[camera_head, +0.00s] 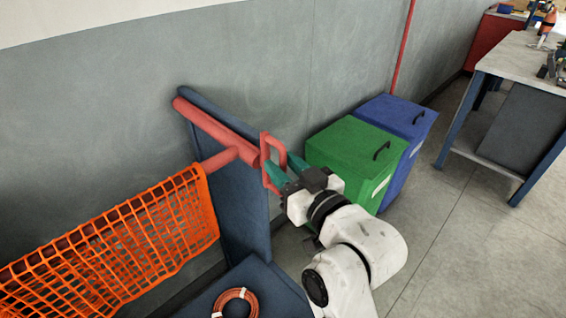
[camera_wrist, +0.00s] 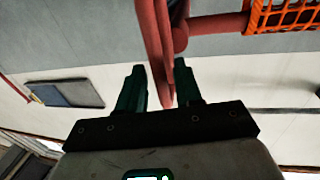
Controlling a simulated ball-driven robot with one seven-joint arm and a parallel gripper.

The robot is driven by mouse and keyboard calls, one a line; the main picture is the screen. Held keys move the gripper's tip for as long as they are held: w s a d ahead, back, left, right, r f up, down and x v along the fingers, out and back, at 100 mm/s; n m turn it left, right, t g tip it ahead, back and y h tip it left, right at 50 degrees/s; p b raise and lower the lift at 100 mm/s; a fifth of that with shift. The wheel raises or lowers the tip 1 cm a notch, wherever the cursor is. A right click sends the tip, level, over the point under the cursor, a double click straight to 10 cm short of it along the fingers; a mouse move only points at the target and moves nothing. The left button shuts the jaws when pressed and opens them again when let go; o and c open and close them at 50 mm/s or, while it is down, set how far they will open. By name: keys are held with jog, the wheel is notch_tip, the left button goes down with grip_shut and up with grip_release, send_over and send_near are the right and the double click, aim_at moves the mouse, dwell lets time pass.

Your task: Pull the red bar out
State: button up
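The red bar (camera_head: 215,130) is a thick tube, tilted down to the right along the top of a dark blue upright panel. A red loop handle (camera_head: 264,150) is at its right end. My gripper (camera_head: 286,171) is at this handle, its green fingers pointing to it. In the wrist view, the fingers of my gripper (camera_wrist: 159,78) are apart. A red bar of the handle (camera_wrist: 166,75) shows between them, nearer the right finger. I cannot tell whether a finger touches it. The handle's lower right part is partly hidden by the gripper in the head view.
An orange net (camera_head: 120,240) hangs from a red rod at the left. The blue panel (camera_head: 232,195) stands beside it, with a coil of orange rope (camera_head: 236,302) below. Green (camera_head: 355,150) and blue (camera_head: 405,120) bins stand behind my gripper. Floor at the right is clear before a workbench (camera_head: 515,55).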

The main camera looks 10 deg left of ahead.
jog(key=shift+w+a, duration=0.2)
jog(key=shift+a, duration=0.05)
jog(key=shift+c, duration=0.3)
grip_shut()
